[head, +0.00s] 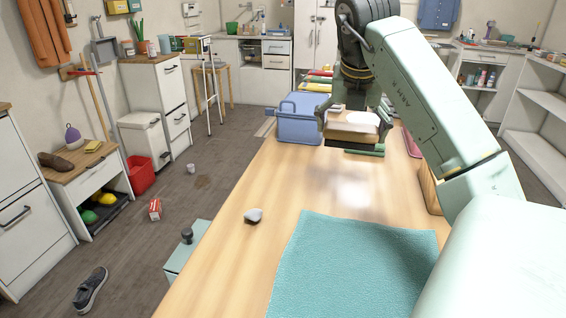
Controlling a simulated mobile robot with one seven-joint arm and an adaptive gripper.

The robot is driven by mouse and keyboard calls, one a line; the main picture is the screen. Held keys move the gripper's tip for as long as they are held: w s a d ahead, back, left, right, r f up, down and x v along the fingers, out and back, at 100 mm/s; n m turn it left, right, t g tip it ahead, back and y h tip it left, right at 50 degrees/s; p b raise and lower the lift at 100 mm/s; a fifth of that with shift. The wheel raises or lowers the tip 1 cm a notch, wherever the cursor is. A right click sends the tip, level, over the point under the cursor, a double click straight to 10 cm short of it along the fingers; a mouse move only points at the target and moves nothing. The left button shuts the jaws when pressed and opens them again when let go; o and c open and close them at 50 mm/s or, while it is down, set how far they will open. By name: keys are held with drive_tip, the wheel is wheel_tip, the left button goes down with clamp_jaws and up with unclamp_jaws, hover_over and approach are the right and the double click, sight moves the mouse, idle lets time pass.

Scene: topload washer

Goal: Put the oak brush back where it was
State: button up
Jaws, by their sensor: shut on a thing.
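My gripper (353,118) is over the far part of the wooden table, its fingers on either side of a brown, wood-coloured block with a bright top, which I take to be the oak brush (350,136). It is shut on this block. A green strip (364,152) shows just below the block; I cannot tell whether the two touch. My gripper and arm hide part of the block's top and what lies behind it.
A blue lidded box (299,128) stands close left of my gripper. Several coloured items (318,82) lie behind it. A pink item (411,143) is to the right. A teal towel (355,265) and a small grey-white object (253,215) lie nearer; the table between is clear.

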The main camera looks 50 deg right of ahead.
drive_tip(key=f, duration=0.3)
drive_tip(key=f+b, duration=0.1)
drive_tip(key=f, duration=0.1)
drive_tip(key=shift+s+a+f, duration=0.2)
drive_tip(key=shift+a+f, duration=0.1)
drive_tip(key=shift+f, duration=0.05)
drive_tip(key=p, duration=0.5)
hover_over(284, 166)
drive_tip(key=a, duration=0.1)
drive_tip(key=shift+s+a+f, duration=0.1)
drive_tip(key=shift+s+f, duration=0.15)
drive_tip(key=shift+f, duration=0.6)
drive_tip(key=shift+f+p, duration=0.65)
drive_tip(key=shift+f, duration=1.1)
drive_tip(key=o, duration=0.5)
drive_tip(key=shift+f, duration=0.2)
drive_tip(key=shift+o, duration=1.2)
drive_tip(key=shift+r, duration=0.1)
